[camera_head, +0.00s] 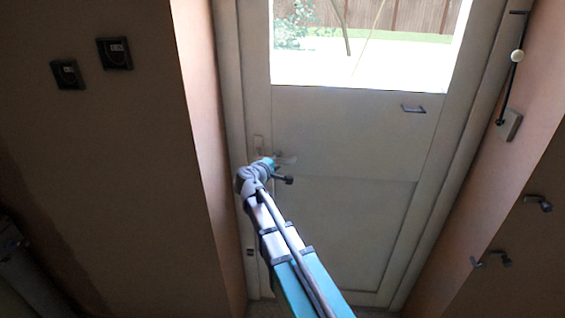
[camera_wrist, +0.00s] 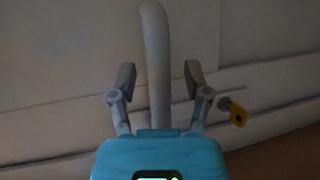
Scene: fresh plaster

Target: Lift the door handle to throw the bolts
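The door (camera_head: 340,130) is closed in its frame, with a window at the top. Its pale handle (camera_head: 287,160) is at the left side of the door, partly hidden by my wrist in the head view. In the wrist view the handle (camera_wrist: 157,60) is a light curved bar running down between my two fingers. My gripper (camera_wrist: 159,78) is open around it, one finger on each side with a visible gap at both. The lower end of the handle is hidden behind the gripper's body. A yellow-headed key (camera_wrist: 236,112) sticks out right of the right finger.
A small dark pull (camera_head: 413,108) is on the door's upper right. Hooks (camera_head: 539,203) and a dark rod with a pale knob (camera_head: 517,56) are on the right wall. The wall reveal (camera_head: 200,120) stands close left of my arm.

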